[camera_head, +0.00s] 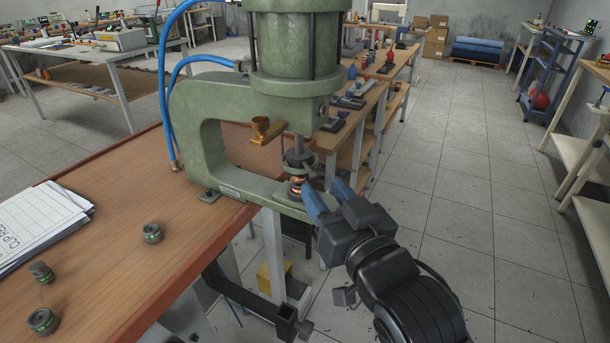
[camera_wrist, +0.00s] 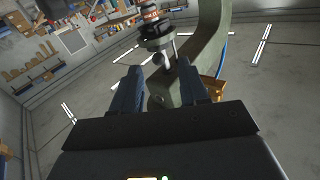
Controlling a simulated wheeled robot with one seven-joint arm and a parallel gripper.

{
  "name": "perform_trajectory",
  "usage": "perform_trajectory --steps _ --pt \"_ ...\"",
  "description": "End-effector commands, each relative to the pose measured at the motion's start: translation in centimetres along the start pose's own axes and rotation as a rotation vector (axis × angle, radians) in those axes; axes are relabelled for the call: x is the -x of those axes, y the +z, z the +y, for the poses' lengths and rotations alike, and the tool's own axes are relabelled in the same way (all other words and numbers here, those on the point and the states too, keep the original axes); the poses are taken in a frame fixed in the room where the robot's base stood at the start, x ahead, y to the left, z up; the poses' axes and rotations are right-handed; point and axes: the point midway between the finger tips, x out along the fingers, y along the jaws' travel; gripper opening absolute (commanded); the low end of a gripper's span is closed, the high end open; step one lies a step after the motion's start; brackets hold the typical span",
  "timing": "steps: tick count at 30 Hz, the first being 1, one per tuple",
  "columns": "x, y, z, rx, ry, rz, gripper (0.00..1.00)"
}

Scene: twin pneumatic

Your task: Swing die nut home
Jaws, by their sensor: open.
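The green press (camera_head: 215,135) stands on the bench edge with its C-frame opening facing right. Under its cylinder, a dark ring-shaped part (camera_head: 299,160), which looks like the die nut, surrounds the ram. It sits above copper-banded tooling (camera_head: 297,184). In the wrist view, which looks inverted, the dark ring (camera_wrist: 160,43) and copper-banded tooling (camera_wrist: 149,14) show beyond the fingertips. My gripper (camera_head: 325,187) is open and empty, just right of the tooling. Its two blue fingers also show in the wrist view (camera_wrist: 157,75), apart. Contact with the ring cannot be told.
A brass cup (camera_head: 262,130) projects from the press frame near the ram. Blue hoses (camera_head: 166,90) run down its left side. Several green-banded cylinders (camera_head: 152,232) and papers (camera_head: 38,222) lie on the wooden bench (camera_head: 120,275). The floor (camera_head: 470,215) to the right is open.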

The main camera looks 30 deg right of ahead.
Motion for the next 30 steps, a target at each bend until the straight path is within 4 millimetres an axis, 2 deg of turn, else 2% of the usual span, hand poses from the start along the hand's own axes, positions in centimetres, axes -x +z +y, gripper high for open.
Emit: perform_trajectory --steps 3,9,21,30 --pt "-2.0 -0.2 0.0 0.000 0.000 0.001 0.44" --pt "-4.2 -0.1 0.0 0.000 0.000 0.000 0.44" --pt "-4.9 0.0 0.0 0.000 0.000 0.000 0.43" --pt "-4.8 0.0 0.0 0.000 0.000 0.000 0.14"
